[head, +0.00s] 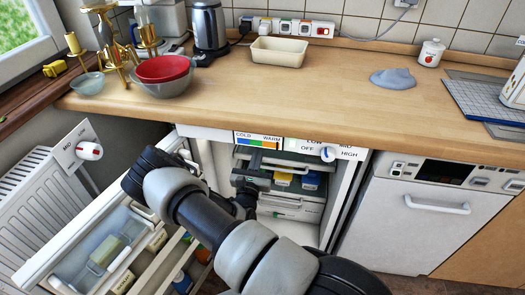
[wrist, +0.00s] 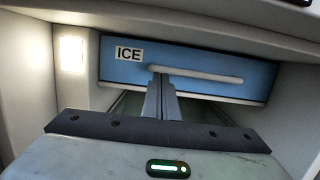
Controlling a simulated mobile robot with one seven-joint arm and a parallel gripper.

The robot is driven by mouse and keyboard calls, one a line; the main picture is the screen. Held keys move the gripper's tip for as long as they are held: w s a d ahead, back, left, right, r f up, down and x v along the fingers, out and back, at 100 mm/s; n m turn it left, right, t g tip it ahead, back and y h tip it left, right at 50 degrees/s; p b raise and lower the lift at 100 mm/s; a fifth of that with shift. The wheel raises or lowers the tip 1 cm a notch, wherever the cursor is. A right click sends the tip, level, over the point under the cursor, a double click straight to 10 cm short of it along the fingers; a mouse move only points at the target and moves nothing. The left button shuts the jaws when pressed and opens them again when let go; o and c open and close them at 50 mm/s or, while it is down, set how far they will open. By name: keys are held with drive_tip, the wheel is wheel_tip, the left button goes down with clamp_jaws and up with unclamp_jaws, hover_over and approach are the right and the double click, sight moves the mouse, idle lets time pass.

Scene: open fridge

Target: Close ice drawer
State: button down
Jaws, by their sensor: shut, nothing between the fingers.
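The ice drawer (wrist: 190,82) shows in the wrist view as a wide blue front with an ICE label at its left and a pale horizontal handle (wrist: 195,75). I cannot tell from this view how far out it stands. My gripper (wrist: 160,82) is shut and empty, its fingertips in front of the drawer by the handle's left end; whether they touch is unclear. The blue front cannot be made out in the head view.
The fridge door (head: 85,222) stands open at the left, with filled shelves. A lit lamp (wrist: 71,58) is on the fridge's left inner wall. The counter (head: 330,85) overhangs the fridge; a dishwasher (head: 430,215) is to its right and a radiator (head: 40,200) at far left.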

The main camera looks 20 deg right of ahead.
drive_tip(key=p+v, duration=0.1)
drive_tip(key=v, duration=0.9)
drive_tip(key=shift+s+p, duration=0.3)
drive_tip(key=shift+p, duration=0.1)
drive_tip(key=shift+a, duration=0.1)
